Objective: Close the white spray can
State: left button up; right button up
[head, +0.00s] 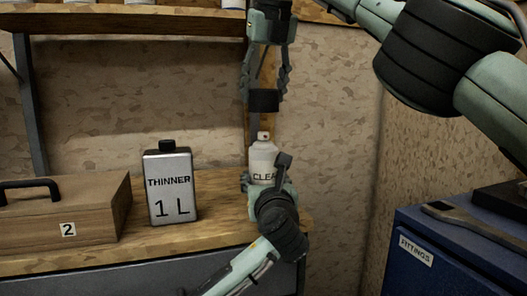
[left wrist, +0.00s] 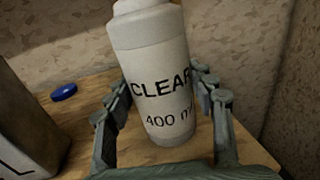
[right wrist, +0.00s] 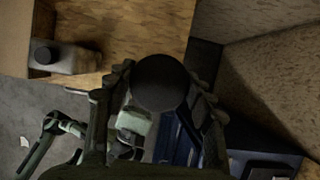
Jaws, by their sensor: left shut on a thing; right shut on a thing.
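The white spray can (head: 264,158), labelled CLEAR, stands upright on the wooden bench at its right end. My left gripper (head: 262,184) is shut around the can's lower body; in the left wrist view the can (left wrist: 155,75) sits between its fingers. My right gripper (head: 265,88) points down above the can, shut on a black cap (head: 264,101). The cap is apart from the can, with a gap above the nozzle. In the right wrist view the cap (right wrist: 160,82) hides the can's top.
A grey THINNER tin (head: 171,186) stands left of the can. A wooden box (head: 95,207) with a handle is further left. A blue cap (left wrist: 63,92) lies on the bench. A blue FITTINGS cabinet (head: 420,262) with a wrench (head: 470,228) is at right.

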jog(key=shift+f, duration=2.45)
jog(key=shift+f, duration=0.15)
jog(key=shift+f, duration=0.75)
jog(key=shift+f, duration=0.6)
jog(key=o, duration=0.9)
jog(key=shift+c, duration=0.2)
jog(key=v, duration=1.2)
